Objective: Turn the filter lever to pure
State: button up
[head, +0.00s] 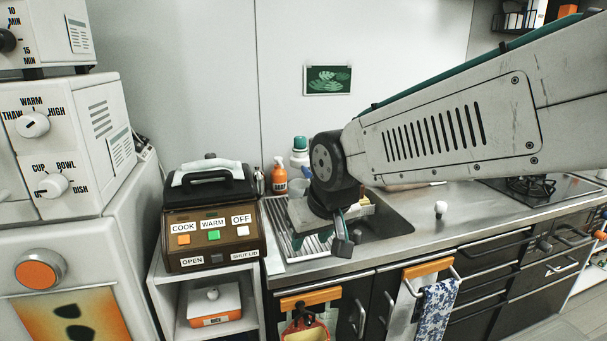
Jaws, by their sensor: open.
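I cannot make out the filter lever or a "pure" marking in the head view. My arm and wrist cover much of the area behind the sink. The steel sink (392,222) is set in the counter, with a ribbed drainer at its left. My gripper (338,240) points down over the left part of the sink, near the counter's front edge. It is open, and I see nothing held in it. A white canister with a green cap (300,152) stands behind the sink, partly hidden by my wrist.
A rice cooker (212,222) with labelled buttons sits further left, beside white appliances with dials (34,125).

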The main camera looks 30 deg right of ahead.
jog(key=w+d+f+m+t+h, duration=0.1)
jog(key=w+d+t, duration=0.2)
jog(key=w, duration=0.4)
jog(key=w+d+f+m+t+h, duration=0.1)
jog(key=w+d+t, duration=0.1)
jog(key=w+d, duration=0.35)
jog(key=m+t+h, duration=0.2)
jog(key=t+h, duration=0.1)
jog(key=t, duration=0.3)
send_near(309, 177)
jog(key=w, duration=0.4)
jog(key=shift+d+f+t, duration=0.4)
jog(key=shift+d+f, duration=0.05)
jog(key=shift+d, duration=0.35)
jog(key=x, duration=0.7)
jog(key=shift+w+d, duration=0.15)
jog(key=shift+w, duration=0.2)
jog(key=shift+r, duration=0.1)
grip_shut()
